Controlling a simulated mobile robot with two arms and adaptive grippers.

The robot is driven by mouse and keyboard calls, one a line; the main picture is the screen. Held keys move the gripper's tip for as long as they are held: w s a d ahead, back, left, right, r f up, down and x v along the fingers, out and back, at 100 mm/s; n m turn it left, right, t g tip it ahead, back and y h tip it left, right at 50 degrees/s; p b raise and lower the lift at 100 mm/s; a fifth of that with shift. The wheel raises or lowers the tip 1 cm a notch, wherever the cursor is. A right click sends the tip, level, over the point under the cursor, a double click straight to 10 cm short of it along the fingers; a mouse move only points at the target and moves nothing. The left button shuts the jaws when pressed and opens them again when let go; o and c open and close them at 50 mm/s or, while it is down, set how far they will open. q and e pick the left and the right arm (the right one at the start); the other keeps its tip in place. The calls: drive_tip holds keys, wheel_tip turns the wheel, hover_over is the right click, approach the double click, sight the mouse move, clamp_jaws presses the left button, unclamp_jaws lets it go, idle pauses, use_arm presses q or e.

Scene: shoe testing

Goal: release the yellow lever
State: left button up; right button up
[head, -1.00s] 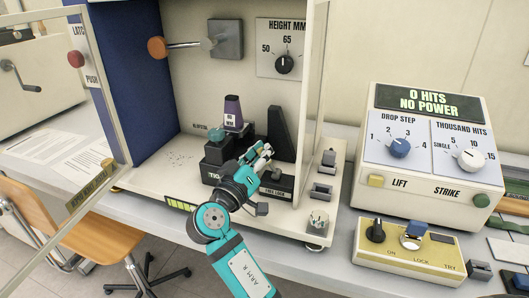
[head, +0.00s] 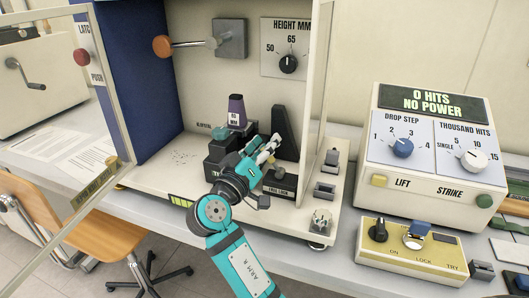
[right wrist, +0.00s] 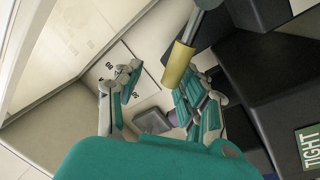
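The yellow lever shows in the right wrist view as a yellow cylindrical grip (right wrist: 180,63) on a grey rod, just ahead of my right fingers. In the head view I cannot pick it out; my right gripper (head: 266,151) covers that spot. My right gripper also shows in the right wrist view (right wrist: 160,92), with its fingers spread. The grip lies near the right-hand finger, and I cannot tell whether they touch. The gripper is in front of the dark fixture (head: 216,168) inside the open cabinet. My left gripper is not in view.
The open cabinet door (head: 105,90) stands at left and a clear side panel (head: 318,100) at right. A tall black wedge (head: 284,133) and a purple block (head: 237,112) rise behind the gripper. A control box (head: 432,150) and a yellow switch panel (head: 411,252) stand at right.

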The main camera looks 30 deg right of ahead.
wheel_tip(320, 180, up, 8)
drive_tip(key=shift+r, duration=0.1)
drive_tip(key=shift+a+f, duration=0.1)
drive_tip(key=shift+f, duration=0.1)
idle(0.5)
